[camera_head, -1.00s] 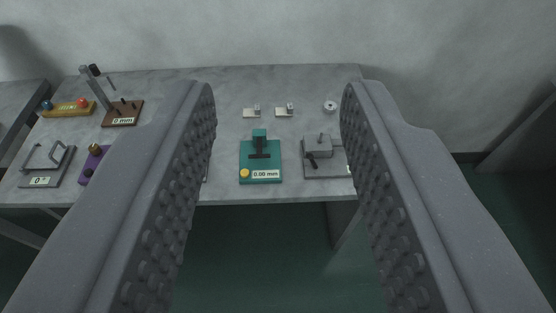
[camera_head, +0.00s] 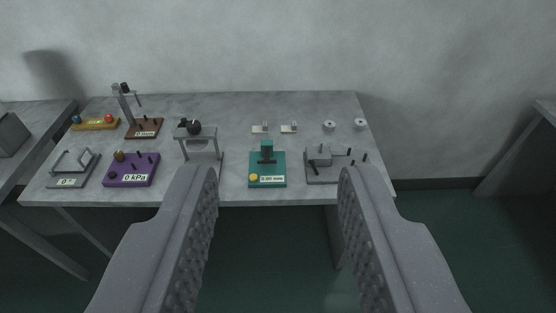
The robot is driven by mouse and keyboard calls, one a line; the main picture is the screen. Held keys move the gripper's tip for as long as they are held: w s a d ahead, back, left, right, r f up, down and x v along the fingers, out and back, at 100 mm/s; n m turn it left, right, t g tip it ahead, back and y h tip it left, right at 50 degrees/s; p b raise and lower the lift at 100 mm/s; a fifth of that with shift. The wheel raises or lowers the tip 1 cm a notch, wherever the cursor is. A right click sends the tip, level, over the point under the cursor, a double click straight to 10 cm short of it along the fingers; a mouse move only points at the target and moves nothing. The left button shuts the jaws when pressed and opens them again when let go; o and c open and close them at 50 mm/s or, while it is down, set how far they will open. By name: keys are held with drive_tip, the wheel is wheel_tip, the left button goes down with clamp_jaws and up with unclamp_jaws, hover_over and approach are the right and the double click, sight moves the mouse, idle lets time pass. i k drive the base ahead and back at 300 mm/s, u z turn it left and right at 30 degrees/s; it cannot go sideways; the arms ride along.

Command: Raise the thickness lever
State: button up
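The thickness gauge (camera_head: 267,169) is a teal block with an upright teal post, a dark lever-like bar across it, a yellow knob and a display that seems to read 0.00 mm. It sits near the front edge of the grey table, between my fingertips in the picture. My gripper (camera_head: 277,178) is open and empty, its two textured grey fingers wide apart. It is in front of the table and apart from the gauge. The exact lever is too small to make out clearly.
On the table (camera_head: 235,108), a purple kPa device (camera_head: 131,170) and a grey stand (camera_head: 200,145) are left of the gauge. A grey block device (camera_head: 320,160) stands close on its right. Two small pale pieces and two small discs lie behind. A wall closes the back.

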sight(266, 161)
drive_tip(key=u, duration=0.1)
drive_tip(key=i, duration=0.9)
drive_tip(key=z, duration=0.05)
